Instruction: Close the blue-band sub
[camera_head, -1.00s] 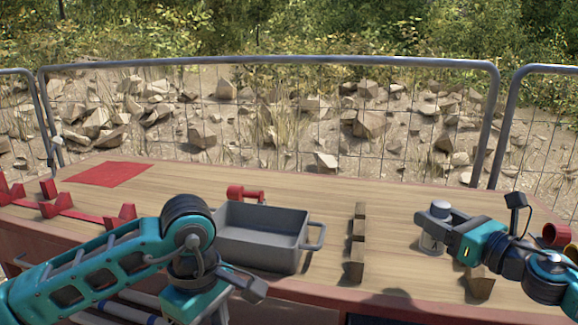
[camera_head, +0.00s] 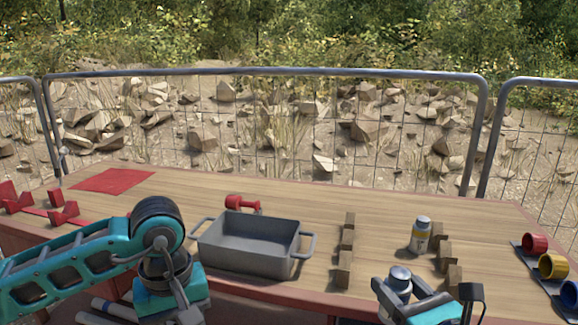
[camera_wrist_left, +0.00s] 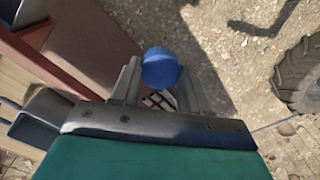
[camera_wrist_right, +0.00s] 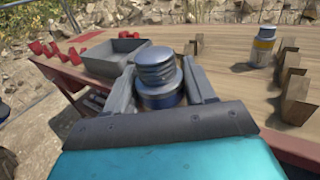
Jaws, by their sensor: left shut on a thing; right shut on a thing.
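My right gripper (camera_head: 402,292) is shut on a silvery, ridged-top canister (camera_head: 398,278), held upright near the table's front edge. The right wrist view shows this canister (camera_wrist_right: 155,68) between the fingers, with a dark blue band (camera_wrist_right: 160,97) low on its body, so it is the blue-band sub. My left gripper (camera_wrist_left: 160,82) is shut on a blue round-ended piece (camera_wrist_left: 161,68), seen end-on in front of the table edge. The head view hides most of that gripper behind my left arm. The sub and the blue piece are apart.
A yellow-band sub (camera_head: 421,236) stands beside wooden blocks (camera_head: 446,262). More blocks (camera_head: 345,248) are left of it. A grey tray (camera_head: 250,262) and a red object (camera_head: 242,203) sit mid-table. Red (camera_head: 535,243), yellow (camera_head: 553,266) and blue (camera_head: 570,293) cups line the right.

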